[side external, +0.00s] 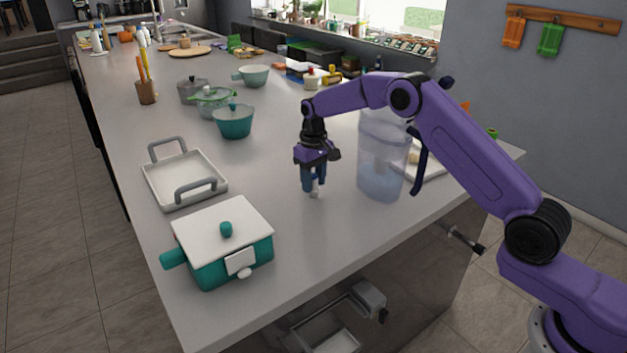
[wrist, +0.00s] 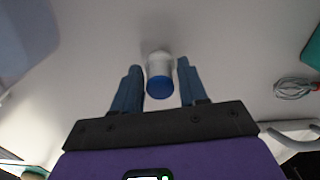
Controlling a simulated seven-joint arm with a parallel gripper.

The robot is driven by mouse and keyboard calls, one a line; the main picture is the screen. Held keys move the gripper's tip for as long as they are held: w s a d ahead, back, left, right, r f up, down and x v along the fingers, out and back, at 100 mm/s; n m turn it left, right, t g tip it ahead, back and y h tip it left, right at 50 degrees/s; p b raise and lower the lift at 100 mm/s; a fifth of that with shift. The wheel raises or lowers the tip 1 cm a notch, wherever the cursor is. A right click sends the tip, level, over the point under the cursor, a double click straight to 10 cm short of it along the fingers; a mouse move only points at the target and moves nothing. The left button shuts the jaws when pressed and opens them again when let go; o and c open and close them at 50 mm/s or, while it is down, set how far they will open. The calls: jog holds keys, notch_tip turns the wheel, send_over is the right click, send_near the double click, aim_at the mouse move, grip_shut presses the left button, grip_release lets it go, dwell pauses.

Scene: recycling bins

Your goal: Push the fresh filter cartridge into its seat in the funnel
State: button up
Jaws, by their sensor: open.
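The filter cartridge (wrist: 160,80) is a small white cylinder with a blue end. In the wrist view it sits between the two blue fingers, with gaps on both sides. In the side view its white part (side external: 315,190) shows at the fingertips, near the counter. My gripper (side external: 313,183) is open around it and points down. A clear pitcher (side external: 380,172) with a bluish lower part stands right of my gripper, partly behind my arm. It also shows as a grey shape in the wrist view (wrist: 25,40). The funnel and its seat cannot be made out clearly.
A teal pot with a white lid (side external: 222,235) and a white handled tray (side external: 188,178) stand left of my gripper. A teal bowl (side external: 233,122) and other pots are farther back. A whisk (wrist: 294,88) shows in the wrist view. The counter (side external: 275,180) beside my gripper is clear.

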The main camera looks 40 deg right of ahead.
grip_shut()
jog(key=shift+r, duration=2.5)
